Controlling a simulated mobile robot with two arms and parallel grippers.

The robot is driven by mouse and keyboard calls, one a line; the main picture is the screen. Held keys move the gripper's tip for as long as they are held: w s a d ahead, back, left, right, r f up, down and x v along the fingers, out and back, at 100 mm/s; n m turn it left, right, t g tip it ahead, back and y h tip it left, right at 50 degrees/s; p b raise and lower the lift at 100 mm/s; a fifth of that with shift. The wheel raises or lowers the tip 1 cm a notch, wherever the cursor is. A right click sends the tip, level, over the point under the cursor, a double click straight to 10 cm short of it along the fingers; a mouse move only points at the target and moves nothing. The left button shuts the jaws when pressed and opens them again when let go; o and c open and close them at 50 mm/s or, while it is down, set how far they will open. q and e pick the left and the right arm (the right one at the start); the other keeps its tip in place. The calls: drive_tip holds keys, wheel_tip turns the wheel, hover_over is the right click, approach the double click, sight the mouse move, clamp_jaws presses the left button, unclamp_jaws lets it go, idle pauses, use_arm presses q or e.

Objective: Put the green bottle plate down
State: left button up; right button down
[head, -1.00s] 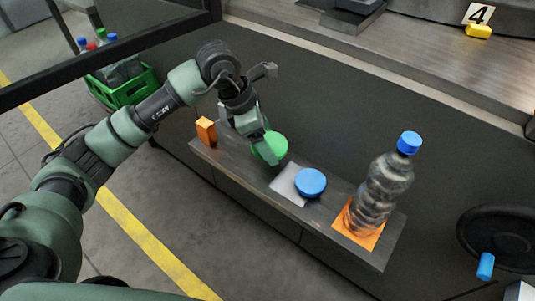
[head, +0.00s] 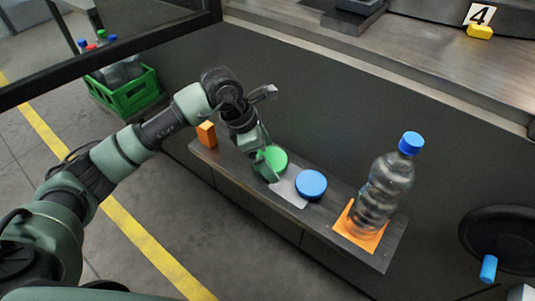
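The green bottle plate (head: 277,158) is a round green disc over the left half of the narrow dark shelf (head: 228,163), left of a blue disc (head: 311,184). My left gripper (head: 267,170) comes down on the disc from above and is shut on its near left edge, covering part of it. I cannot tell whether the disc touches the shelf. A pale grey square (head: 287,192) lies on the shelf, partly under the blue disc. My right gripper is out of view.
A clear bottle with a blue cap (head: 384,188) stands on an orange square (head: 345,222) at the shelf's right end. An orange block (head: 206,134) stands at its left end. A green crate of bottles (head: 130,95) is on the floor. A dark wall rises behind the shelf.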

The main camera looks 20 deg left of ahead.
use_arm(q)
drive_tip(key=p+v, duration=0.1)
drive_tip(key=v, duration=1.1)
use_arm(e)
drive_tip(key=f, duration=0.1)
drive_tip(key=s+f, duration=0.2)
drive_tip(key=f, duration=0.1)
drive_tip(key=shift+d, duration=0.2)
